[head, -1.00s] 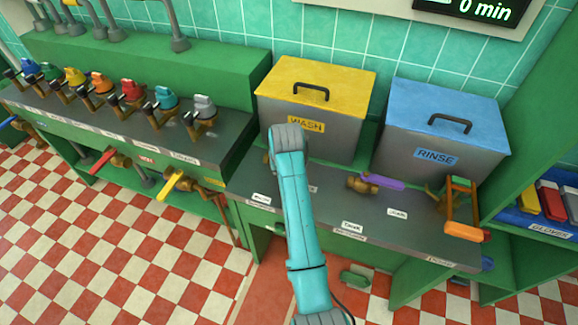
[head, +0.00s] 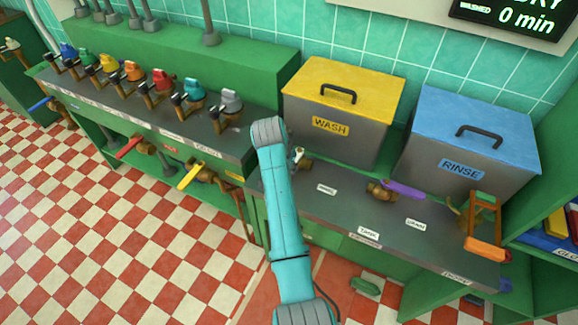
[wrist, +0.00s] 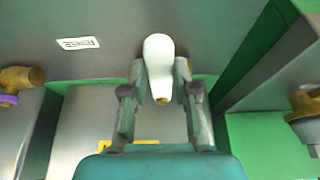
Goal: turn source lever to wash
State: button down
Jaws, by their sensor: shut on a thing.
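The source lever, with a white handle (wrist: 159,60), stands on the grey bench top. In the head view its white handle (head: 299,153) and brass valve body (head: 306,165) show just right of my arm, in front of the yellow-lidded WASH tank (head: 355,122). My gripper (wrist: 160,78) has one finger on each side of the white handle and is shut on it. In the head view my arm hides the gripper. A white label (wrist: 78,43) lies left of the handle in the wrist view; its text is upside down there.
The blue-lidded RINSE tank (head: 465,150) stands right of the WASH tank. A purple-handled valve (head: 402,188) and an orange-framed lever (head: 484,245) are farther right on the bench. Several coloured valves line the left bench. Checkered floor (head: 120,240) is open at left.

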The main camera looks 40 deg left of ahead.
jog(key=shift+a, duration=0.1)
jog(key=c, duration=0.9)
grip_release()
jog(key=v, duration=1.2)
jog(key=shift+s, duration=0.1)
jog(key=shift+f, duration=0.1)
